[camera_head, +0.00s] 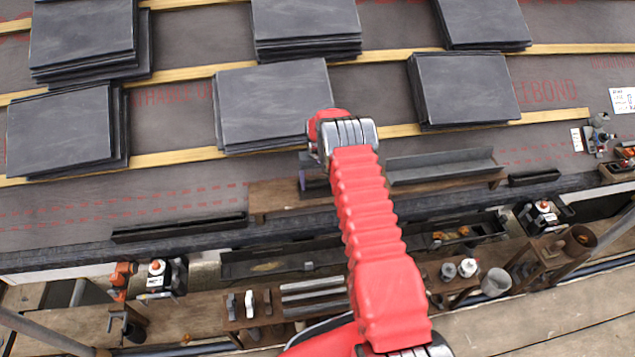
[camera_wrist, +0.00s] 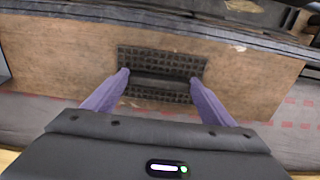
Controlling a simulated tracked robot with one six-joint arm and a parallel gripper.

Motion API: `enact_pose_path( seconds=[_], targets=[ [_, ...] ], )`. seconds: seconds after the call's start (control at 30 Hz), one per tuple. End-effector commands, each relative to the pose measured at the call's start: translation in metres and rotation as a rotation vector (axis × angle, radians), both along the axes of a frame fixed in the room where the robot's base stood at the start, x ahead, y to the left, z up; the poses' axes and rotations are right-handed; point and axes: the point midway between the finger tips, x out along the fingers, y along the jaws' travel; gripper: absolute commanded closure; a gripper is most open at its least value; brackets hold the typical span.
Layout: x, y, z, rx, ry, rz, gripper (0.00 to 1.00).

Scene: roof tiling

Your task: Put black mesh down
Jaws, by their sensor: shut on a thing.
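The black mesh (camera_wrist: 160,66) is a dark strip with a grid of small openings, seen in the wrist view between the two purple fingers of my gripper (camera_wrist: 162,84). The fingers press on its left and right ends. Behind it is a brown wooden board (camera_wrist: 75,58); I cannot tell if the mesh touches the board. In the head view, my gripper (camera_head: 313,184) is mostly hidden by my red arm, just over the brown board (camera_head: 275,197) near the lower roof edge. The mesh is not clearly visible there.
Stacks of dark slates (camera_head: 272,103) rest on wooden battens (camera_head: 170,158) up the roof. A grey metal channel (camera_head: 440,166) lies right of my gripper. A black strip (camera_head: 180,228) lies along the eave. Below, a scaffold shelf holds tools and a glue bottle (camera_head: 160,277).

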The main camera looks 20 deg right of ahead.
Motion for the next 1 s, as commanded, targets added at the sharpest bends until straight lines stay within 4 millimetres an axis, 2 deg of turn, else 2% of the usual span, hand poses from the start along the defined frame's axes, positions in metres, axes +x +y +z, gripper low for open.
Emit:
enact_pose_path(
  seconds=[0.27,0.3,0.53,0.83,1.0],
  targets=[
    [0.0,0.0,-0.002,0.0,0.0,0.0,0.45],
    [0.0,0.0,-0.002,0.0,0.0,0.001,0.21],
    [0.0,0.001,-0.002,0.0,0.0,0.001,0.04],
    [0.0,0.001,0.0,0.0,0.0,0.001,0.04],
    [0.0,0.001,0.009,0.0,0.0,0.001,0.04]
  ],
)
